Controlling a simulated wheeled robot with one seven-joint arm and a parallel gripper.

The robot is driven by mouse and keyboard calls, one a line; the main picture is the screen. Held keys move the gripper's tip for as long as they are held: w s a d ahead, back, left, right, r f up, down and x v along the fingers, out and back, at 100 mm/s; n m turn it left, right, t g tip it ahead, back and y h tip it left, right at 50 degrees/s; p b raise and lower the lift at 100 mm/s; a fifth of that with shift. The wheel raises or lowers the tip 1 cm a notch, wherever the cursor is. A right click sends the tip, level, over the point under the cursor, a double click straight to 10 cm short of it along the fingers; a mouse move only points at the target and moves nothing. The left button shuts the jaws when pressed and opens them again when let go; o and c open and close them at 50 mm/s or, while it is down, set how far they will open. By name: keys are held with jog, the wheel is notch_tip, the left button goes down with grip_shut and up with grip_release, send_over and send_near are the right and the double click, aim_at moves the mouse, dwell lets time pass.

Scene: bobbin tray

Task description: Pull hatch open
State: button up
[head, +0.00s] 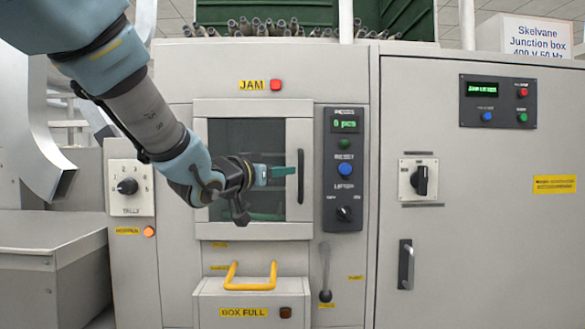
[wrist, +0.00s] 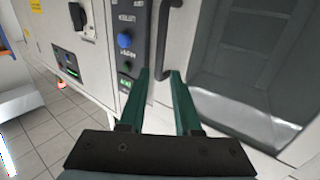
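The hatch (head: 255,231) is a light grey framed door with a dark window. It looks closed, and my arm covers part of its left side. Its dark vertical handle (head: 300,177) is on the right of the frame. My gripper (head: 291,171) is in front of the window, with its green fingertips just left of the handle in the head view. In the wrist view, the two fingers (wrist: 159,74) are apart with nothing between them. The handle (wrist: 163,40) shows just beyond the fingertips, roughly in line with the gap. I see no clear contact.
Right of the hatch is a dark panel (head: 344,215) with a blue button and a knob. Below is a box (head: 210,300) with a yellow handle (head: 250,285). A lever (head: 325,275) hangs beside it. A lit red JAM lamp (head: 276,85) is above.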

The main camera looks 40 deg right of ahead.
aim_at(299, 169)
jog(key=p+x, duration=0.3)
jog(key=x, duration=0.6)
jog(key=shift+d, duration=0.2)
grip_shut()
dwell(1.1)
